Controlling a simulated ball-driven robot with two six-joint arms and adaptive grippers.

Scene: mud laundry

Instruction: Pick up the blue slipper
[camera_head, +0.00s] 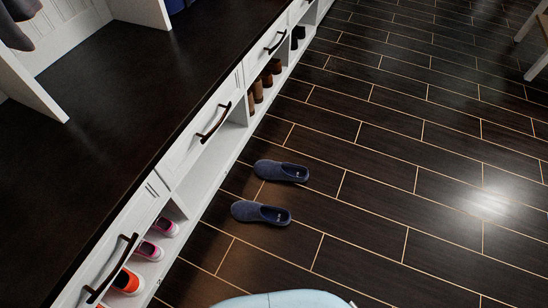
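Two blue slippers lie on the dark tiled floor, side by side and apart, in front of the white bench unit. The nearer blue slipper (261,213) lies closer to me, turned much the same way. Neither of my grippers shows in the head view.
The white bench unit with a dark top (130,110) runs along the left, with drawer handles (213,121) sticking out. Its lower shelf holds pink shoes (157,238), orange shoes (128,281) and brown boots (262,86). The floor to the right is clear. A pale furniture leg (537,66) stands at the upper right.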

